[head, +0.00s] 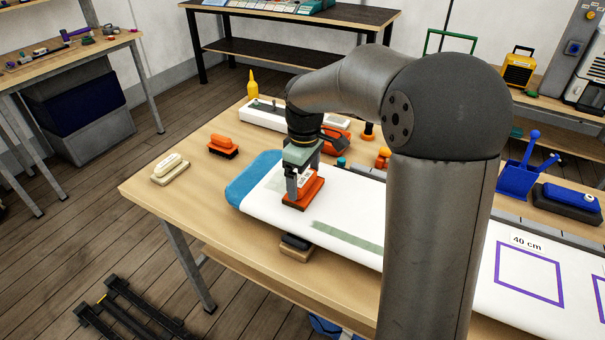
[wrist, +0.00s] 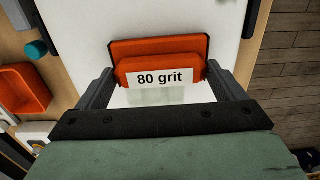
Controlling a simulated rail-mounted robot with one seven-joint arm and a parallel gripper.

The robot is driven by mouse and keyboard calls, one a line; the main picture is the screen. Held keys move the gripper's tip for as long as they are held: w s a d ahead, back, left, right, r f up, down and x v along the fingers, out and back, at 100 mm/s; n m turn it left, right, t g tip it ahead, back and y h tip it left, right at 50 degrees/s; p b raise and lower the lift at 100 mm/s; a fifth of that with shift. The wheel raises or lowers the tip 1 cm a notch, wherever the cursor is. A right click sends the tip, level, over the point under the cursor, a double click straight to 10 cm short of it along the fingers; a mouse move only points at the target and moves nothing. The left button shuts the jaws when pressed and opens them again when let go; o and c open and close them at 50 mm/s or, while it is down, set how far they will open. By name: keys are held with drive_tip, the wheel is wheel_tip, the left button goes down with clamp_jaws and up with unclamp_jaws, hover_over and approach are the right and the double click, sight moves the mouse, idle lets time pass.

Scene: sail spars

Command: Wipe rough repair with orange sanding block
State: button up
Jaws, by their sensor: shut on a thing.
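My gripper (wrist: 160,82) is shut on the orange sanding block (wrist: 152,47), which carries a white "80 grit" label. In the head view the orange sanding block (head: 304,193) is at or just above the white sail spar (head: 345,210), near its blue end (head: 252,177); I cannot tell whether it touches. A grey-green strip, which looks like the rough repair (head: 346,237), lies on the white surface to the right of the block. Pale greenish marks (wrist: 155,97) show on the white surface in the wrist view, partly hidden by my gripper.
A yellow bottle (head: 253,84) and a white tray (head: 262,117) stand behind. An orange bin (wrist: 24,88) is beside the spar. A dark-topped block (head: 296,246) sits at the front edge.

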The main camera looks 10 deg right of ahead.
drive_tip(key=shift+s+d+r, duration=0.15)
drive_tip(key=shift+s+d, duration=0.1)
drive_tip(key=shift+d, duration=0.05)
wheel_tip(320, 180, up, 8)
drive_tip(key=p, duration=0.6)
